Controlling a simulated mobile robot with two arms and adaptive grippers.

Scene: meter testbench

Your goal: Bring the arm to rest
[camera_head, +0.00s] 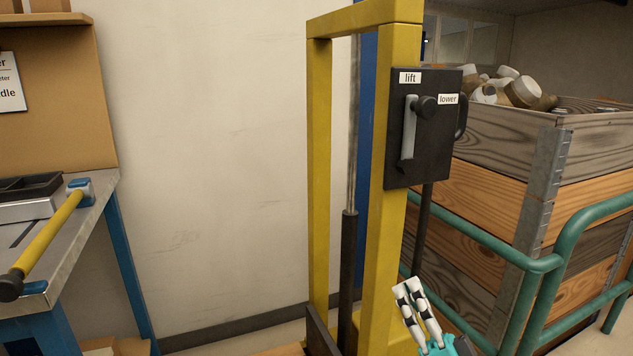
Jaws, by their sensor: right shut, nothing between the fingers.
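My right gripper (411,287) shows at the bottom, right of the middle, with pale fingers with dark pads and a teal body. Its fingers are together and hold nothing. It is in front of the lower part of the yellow lift frame (385,235), below the black control box (436,160). The box carries "lift" and "lower" labels and a grey lever (408,140) that hangs down from a dark knob. The gripper is apart from the lever. My left gripper is not in view.
A wooden crate (590,170) full of meter-like parts stands at the right behind a green rail (540,264). A workbench (82,245) with a black tray (30,188) and a yellow-handled tool (48,232) is at the left. Bare wall (220,150) lies between bench and lift.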

